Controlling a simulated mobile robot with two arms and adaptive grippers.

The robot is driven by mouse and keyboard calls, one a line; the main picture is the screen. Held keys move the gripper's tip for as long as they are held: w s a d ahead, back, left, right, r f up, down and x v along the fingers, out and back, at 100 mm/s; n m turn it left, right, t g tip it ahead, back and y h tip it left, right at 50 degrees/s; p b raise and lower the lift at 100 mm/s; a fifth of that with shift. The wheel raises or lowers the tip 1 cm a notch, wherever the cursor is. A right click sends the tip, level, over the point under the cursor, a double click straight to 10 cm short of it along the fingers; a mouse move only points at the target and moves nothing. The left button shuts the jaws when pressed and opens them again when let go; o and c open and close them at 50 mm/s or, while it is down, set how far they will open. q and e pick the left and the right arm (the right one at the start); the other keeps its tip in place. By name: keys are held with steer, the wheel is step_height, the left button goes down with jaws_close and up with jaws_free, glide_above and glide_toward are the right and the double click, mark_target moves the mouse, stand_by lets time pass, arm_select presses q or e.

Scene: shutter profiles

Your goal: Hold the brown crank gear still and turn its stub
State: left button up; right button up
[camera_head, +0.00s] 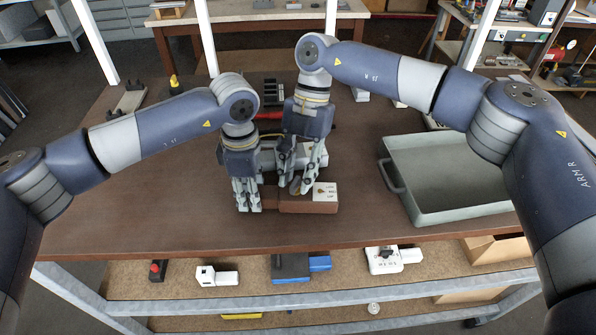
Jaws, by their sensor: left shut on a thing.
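The brown crank gear (308,207) lies on the table in the middle of the head view, a brown block with a white label plate on top. A narrower brown part runs from it to the left. My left gripper (249,205) points down and is shut on this left end of the crank gear. My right gripper (296,188) points down over the block with its fingers apart. A small greyish stub (295,186) shows between or just behind the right fingertips; whether they touch it is unclear.
A grey-green tray (432,217) stands on the right of the table. Behind the grippers are a pale device, partly hidden, and a red-handled tool (268,115). The shelf below holds several small devices, including a blue one (291,266). The table's left side is largely clear.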

jaws_close()
steer(key=shift+w+a+n+g+h, duration=0.15)
steer(key=shift+n+h, duration=0.1)
steer(key=shift+n, duration=0.5)
steer(key=shift+s+a+n+g+h, duration=0.15)
steer(key=shift+n+h, duration=0.1)
steer(key=shift+n, duration=0.5)
steer(key=shift+w+d, duration=0.1)
jaws_free()
steer(key=shift+r, duration=0.1)
